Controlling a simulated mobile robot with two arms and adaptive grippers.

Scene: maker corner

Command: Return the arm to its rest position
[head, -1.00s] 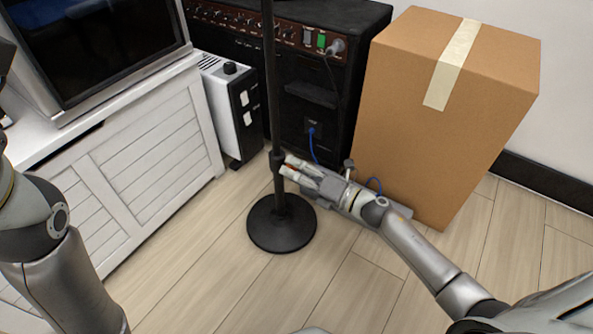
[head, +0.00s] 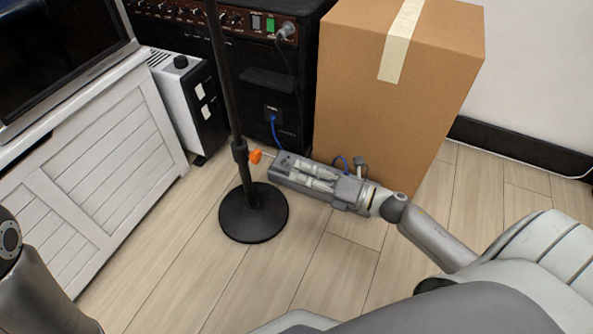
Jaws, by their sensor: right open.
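My right arm comes in from the lower right and reaches back over the floor. My right gripper (head: 302,173) is open and empty, its fingers pointing left toward the black stand (head: 229,95). An orange knob-like piece (head: 256,156) shows at the stand's collar, left of the fingertips and apart from them. A long grey block (head: 284,172) lies under and behind the fingers; the gripper partly hides it, and I cannot tell if they touch. Part of my left arm shows at the lower left; its gripper is outside the view.
The stand's round base (head: 253,213) is on the wooden floor. A tall cardboard box (head: 390,110) stands behind my right arm, beside a black amplifier (head: 290,75). A white-black unit (head: 190,105) and white cabinet (head: 100,180) are left. Floor in front is clear.

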